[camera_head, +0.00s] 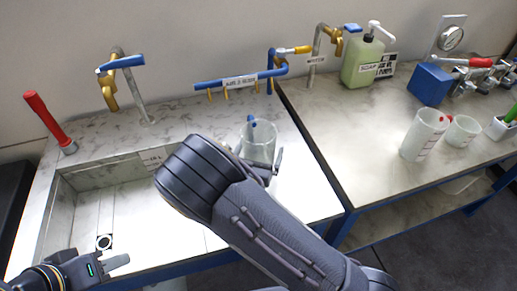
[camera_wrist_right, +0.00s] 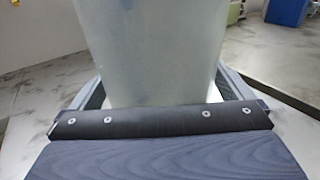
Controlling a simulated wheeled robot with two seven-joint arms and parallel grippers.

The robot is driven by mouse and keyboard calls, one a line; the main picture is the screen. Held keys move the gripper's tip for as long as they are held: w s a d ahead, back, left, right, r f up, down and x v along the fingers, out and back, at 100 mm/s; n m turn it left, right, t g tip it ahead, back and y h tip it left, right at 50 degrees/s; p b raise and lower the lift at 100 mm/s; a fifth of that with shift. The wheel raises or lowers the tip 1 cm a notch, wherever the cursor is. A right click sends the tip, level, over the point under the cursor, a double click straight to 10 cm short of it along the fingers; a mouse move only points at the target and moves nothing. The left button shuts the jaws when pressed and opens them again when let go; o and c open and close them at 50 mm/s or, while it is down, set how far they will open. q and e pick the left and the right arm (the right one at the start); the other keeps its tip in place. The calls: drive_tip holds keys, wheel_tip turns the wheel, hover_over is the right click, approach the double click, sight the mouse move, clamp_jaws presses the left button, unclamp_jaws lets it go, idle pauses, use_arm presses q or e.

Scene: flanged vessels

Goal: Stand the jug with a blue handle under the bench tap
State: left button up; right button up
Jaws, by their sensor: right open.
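The clear jug with a blue handle (camera_head: 258,146) stands upright on the pale worktop right of the sink, its handle at the far side. It fills the middle of the right wrist view (camera_wrist_right: 155,50). My right gripper (camera_head: 260,165) is open around the jug's lower part, a finger at each side. My right arm hides part of it in the head view. My left gripper (camera_head: 116,263) is low at the left, by the sink's front; its opening is unclear. A tap with a blue lever (camera_head: 125,65) stands behind the sink. Another tap (camera_head: 318,50) stands by a "WATER" label.
A blue pipe rail (camera_head: 235,82) with small brass nozzles is behind the jug. The right bench holds a green soap bottle (camera_head: 362,62), a blue block (camera_head: 429,84) and two pale vessels (camera_head: 423,137) (camera_head: 462,131). A red lever (camera_head: 48,120) stands left of the sink.

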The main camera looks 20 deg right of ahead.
drive_tip(key=c, duration=1)
drive_tip(key=shift+c, duration=0.2)
drive_tip(key=shift+r, duration=0.15)
